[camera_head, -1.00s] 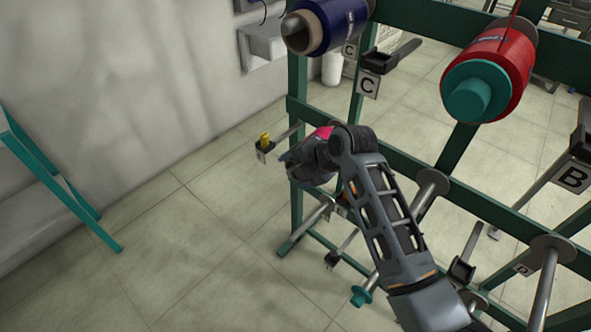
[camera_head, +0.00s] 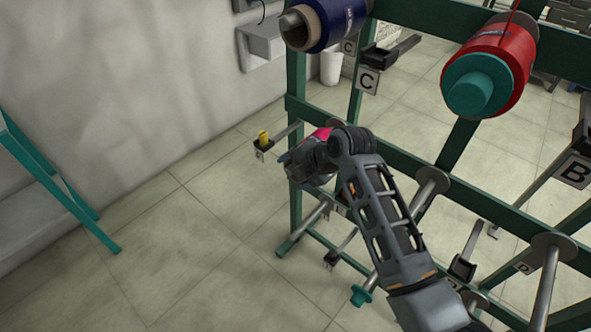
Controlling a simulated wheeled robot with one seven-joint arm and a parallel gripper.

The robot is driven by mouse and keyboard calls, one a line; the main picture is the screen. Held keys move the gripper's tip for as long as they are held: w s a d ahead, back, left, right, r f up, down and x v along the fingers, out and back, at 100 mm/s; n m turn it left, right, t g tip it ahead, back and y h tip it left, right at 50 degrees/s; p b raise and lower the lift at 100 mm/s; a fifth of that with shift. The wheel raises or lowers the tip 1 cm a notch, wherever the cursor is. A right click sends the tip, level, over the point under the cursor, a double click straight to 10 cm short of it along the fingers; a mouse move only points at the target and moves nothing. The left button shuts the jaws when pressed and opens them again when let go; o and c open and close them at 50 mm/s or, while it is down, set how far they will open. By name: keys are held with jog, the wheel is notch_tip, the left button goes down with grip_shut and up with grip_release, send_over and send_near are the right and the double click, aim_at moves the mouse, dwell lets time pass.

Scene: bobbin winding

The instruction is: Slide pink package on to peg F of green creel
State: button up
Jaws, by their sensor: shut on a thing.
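The pink package (camera_head: 322,133) shows only as a small pink patch behind my wrist, at the left upright of the green creel (camera_head: 296,190). My gripper (camera_head: 302,165) is mostly hidden by my own wrist and arm, and it is shut on the pink package. Whether the package is around a peg or only beside one cannot be seen. The letter F shows on no plate that I can read, so peg F cannot be told apart here.
A blue package (camera_head: 322,22) and a red package (camera_head: 490,68) sit on upper pegs. Bare pegs (camera_head: 430,185) with discs stick out at the right. A teal-legged table (camera_head: 60,180) stands left; floor between is clear.

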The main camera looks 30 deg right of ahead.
jog(key=o, duration=1.6)
jog(key=shift+o, duration=0.2)
jog(key=v, duration=0.7)
jog(key=shift+s+r+b, duration=0.2)
jog(key=shift+r+b, duration=0.15)
jog(key=shift+b, duration=0.05)
jog(key=shift+d, duration=0.1)
